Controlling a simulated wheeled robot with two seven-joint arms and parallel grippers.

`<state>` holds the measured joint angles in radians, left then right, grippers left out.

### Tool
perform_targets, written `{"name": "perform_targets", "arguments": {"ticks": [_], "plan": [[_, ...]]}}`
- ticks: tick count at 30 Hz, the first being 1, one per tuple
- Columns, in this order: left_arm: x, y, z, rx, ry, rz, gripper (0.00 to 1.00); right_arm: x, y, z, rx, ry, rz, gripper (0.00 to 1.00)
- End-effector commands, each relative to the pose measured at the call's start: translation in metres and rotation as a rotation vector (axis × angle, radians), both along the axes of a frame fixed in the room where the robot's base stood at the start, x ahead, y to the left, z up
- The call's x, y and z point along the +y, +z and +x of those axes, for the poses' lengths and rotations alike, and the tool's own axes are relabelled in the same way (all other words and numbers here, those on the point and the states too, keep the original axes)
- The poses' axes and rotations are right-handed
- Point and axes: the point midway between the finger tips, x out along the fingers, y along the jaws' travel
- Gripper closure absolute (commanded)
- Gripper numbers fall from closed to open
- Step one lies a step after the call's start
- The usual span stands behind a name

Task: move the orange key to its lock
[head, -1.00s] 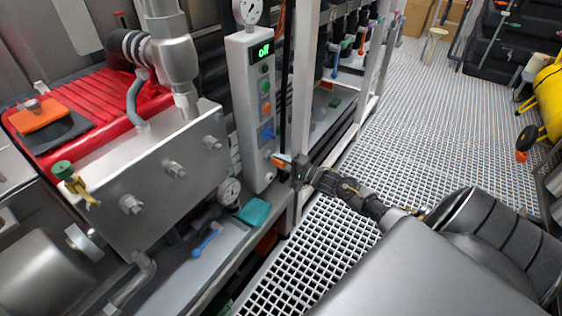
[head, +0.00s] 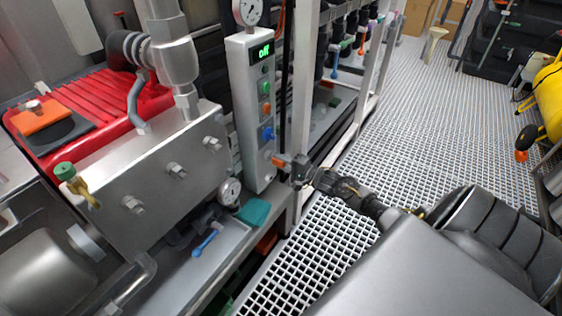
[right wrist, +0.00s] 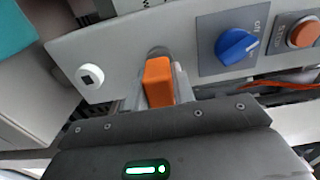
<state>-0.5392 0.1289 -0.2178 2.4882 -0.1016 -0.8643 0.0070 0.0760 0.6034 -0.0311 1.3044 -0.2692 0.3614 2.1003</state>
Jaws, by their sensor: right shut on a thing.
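The orange key (head: 281,160) is held in my right gripper (head: 295,166) at the lower part of the grey control panel (head: 250,140). In the right wrist view the orange key (right wrist: 158,82) sits between the fingers, with its orange handle toward the camera. A round grey fitting (right wrist: 158,52), which looks like the lock, shows partly behind the key. It lies between the blue knob (right wrist: 237,47) and a white round fitting with a dark square (right wrist: 90,76). I cannot tell whether the key tip touches or enters it. My left gripper is not in view.
An orange button (right wrist: 303,34) is beyond the blue knob. The grated floor (head: 430,120) at right is open.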

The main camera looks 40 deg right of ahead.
Motion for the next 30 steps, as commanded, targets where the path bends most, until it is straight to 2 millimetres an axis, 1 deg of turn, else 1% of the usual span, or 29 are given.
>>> {"name": "perform_targets", "arguments": {"ticks": [8, 22, 23, 27, 28, 30], "plan": [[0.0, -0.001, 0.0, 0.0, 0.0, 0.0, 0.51, 0.001, 0.0, 0.002, 0.0, 0.0, 0.0, 1.0], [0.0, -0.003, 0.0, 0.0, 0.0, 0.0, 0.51, 0.003, 0.0, 0.011, 0.0, 0.0, 0.001, 1.0], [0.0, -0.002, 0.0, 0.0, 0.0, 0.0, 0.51, 0.003, 0.0, 0.01, 0.0, 0.0, 0.001, 0.71], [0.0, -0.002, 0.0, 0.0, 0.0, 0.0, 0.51, 0.003, 0.0, 0.01, 0.0, 0.0, 0.0, 0.53], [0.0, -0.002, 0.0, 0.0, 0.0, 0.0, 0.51, 0.003, 0.0, 0.01, 0.0, 0.0, 0.001, 0.5], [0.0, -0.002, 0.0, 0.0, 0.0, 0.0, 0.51, 0.003, 0.0, 0.01, 0.0, 0.0, 0.001, 0.5]]}}
